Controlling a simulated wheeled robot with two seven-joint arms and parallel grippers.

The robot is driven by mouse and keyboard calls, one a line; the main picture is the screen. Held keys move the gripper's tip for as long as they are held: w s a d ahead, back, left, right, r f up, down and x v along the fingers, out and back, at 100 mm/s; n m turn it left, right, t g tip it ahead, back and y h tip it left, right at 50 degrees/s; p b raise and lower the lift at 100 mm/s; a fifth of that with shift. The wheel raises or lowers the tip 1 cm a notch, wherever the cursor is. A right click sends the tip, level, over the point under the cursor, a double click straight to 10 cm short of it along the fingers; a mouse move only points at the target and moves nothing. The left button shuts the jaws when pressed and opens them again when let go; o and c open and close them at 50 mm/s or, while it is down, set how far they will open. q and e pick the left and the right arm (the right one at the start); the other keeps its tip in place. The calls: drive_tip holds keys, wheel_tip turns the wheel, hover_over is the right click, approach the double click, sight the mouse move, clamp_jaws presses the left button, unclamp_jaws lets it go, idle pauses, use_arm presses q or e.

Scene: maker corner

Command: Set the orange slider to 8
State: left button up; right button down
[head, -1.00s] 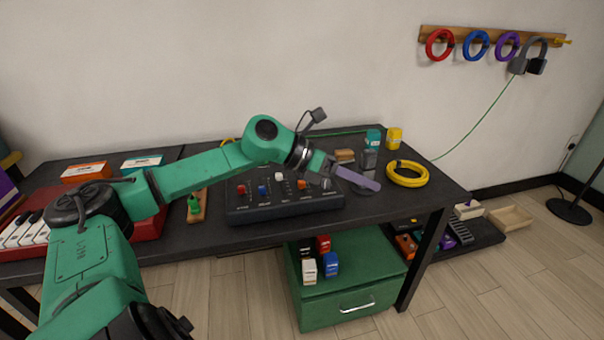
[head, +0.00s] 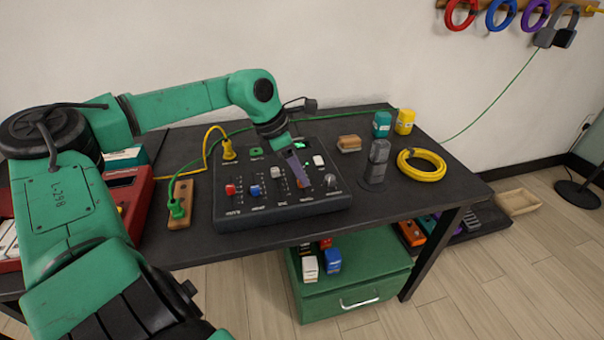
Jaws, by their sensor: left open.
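The dark slider box (head: 225,215) stands on the black table. It carries a red slider (head: 231,190), a blue slider (head: 255,190), a light grey slider (head: 276,172) and the orange slider (head: 303,184). The orange slider sits right of the grey one and is partly hidden by my gripper; its scale marks are too small to read. My left gripper (head: 299,173) points down over the box, its purple-grey fingers right at the orange slider. It is open; I cannot tell whether a finger touches the slider. My right gripper is not in view.
A white switch (head: 319,160) and a round knob (head: 332,180) are close right of the fingers. A dark grey upright device (head: 377,160) and a yellow cable coil (head: 421,165) stand farther right.

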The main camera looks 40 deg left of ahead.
use_arm(q)
drive_tip(key=shift+x, duration=1)
drive_tip(key=shift+d+r, duration=0.1)
clamp_jaws()
idle(0.6)
